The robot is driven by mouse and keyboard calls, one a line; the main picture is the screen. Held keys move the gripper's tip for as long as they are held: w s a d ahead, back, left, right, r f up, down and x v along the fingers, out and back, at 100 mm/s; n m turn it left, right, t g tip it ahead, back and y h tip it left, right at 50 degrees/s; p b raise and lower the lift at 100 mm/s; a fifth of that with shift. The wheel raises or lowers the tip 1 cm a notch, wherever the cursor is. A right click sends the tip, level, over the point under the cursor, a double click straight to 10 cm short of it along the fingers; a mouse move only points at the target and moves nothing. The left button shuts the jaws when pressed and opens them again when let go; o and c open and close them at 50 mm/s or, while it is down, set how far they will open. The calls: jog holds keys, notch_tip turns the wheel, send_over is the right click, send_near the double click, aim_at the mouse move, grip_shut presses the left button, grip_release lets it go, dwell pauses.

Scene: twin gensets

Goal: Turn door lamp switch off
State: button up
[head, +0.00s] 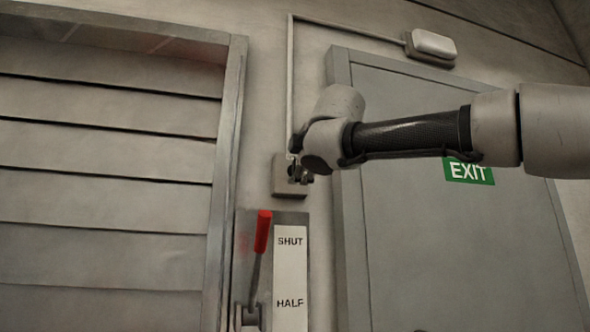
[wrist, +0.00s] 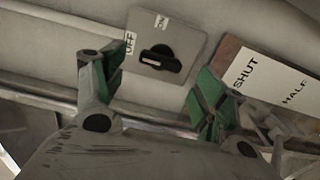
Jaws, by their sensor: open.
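The door lamp switch is a small grey plate (wrist: 168,32) with a black rotary knob (wrist: 161,58) in the wrist view. An OFF label (wrist: 130,43) is at the plate's left and an ON label (wrist: 161,21) near its top. The knob's bar lies nearly crosswise in this view; I cannot tell which label it points to. My gripper (wrist: 158,76) is open and empty, its green-padded fingers apart on either side below the knob. In the head view my gripper (head: 300,172) is in front of the switch box (head: 287,188) and partly hides it. Contact is unclear.
A pale lamp (head: 433,44) hangs above the grey door (head: 440,250) with an EXIT sign (head: 469,172). A conduit (head: 290,80) runs to the switch. Below is a red-handled lever (head: 262,232) beside a SHUT/HALF plate (head: 290,270). A slatted shutter (head: 100,200) is left.

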jog(key=v, duration=0.7)
dwell(0.3)
notch_tip(320, 180, down, 14)
jog(key=w+m+g+h, duration=0.1)
jog(key=w+m+g, duration=0.1)
jog(key=m+g, duration=0.2)
jog(key=s+d+f+m+g+h, duration=0.1)
jog(key=s+d+f+m+g, duration=0.15)
jog(key=d+f, duration=0.5)
jog(key=s+d+f+m+g+h, duration=0.1)
jog(key=d+f+m+g+h, duration=0.2)
jog(key=f, duration=0.8)
jog(key=s+d+f+m+g, duration=0.2)
jog(key=s+d+f+m, duration=0.4)
jog(key=s+d+f, duration=0.3)
jog(key=s+d+f+m+g, duration=0.1)
jog(key=s+d+f+m, duration=0.5)
jog(key=s+d+f, duration=0.3)
jog(key=d+f, duration=0.3)
jog(key=d, duration=0.2)
jog(key=shift+d+f+g, duration=0.2)
jog(key=shift+d+g, duration=0.1)
jog(key=shift+g, duration=0.05)
